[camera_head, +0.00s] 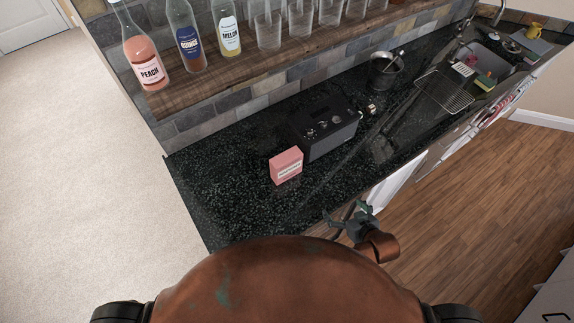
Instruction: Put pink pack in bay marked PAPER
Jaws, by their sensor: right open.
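A small pink pack (286,166) with a pale label stands upright on the dark speckled counter (225,185). It is just in front of a black box-shaped device with knobs. My right gripper (345,213) is open, at the front edge of the counter, to the right of and nearer than the pink pack. It is apart from the pack, and nothing shows between its fingers. My left gripper is not in view. No bay with a readable PAPER mark shows in this view.
The black device (328,128) stands behind the pack. A wooden shelf (190,92) above holds bottles and several glasses. A dark pot (385,70), a wire rack (444,92) and a sink area lie further right. The counter left of the pack is clear.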

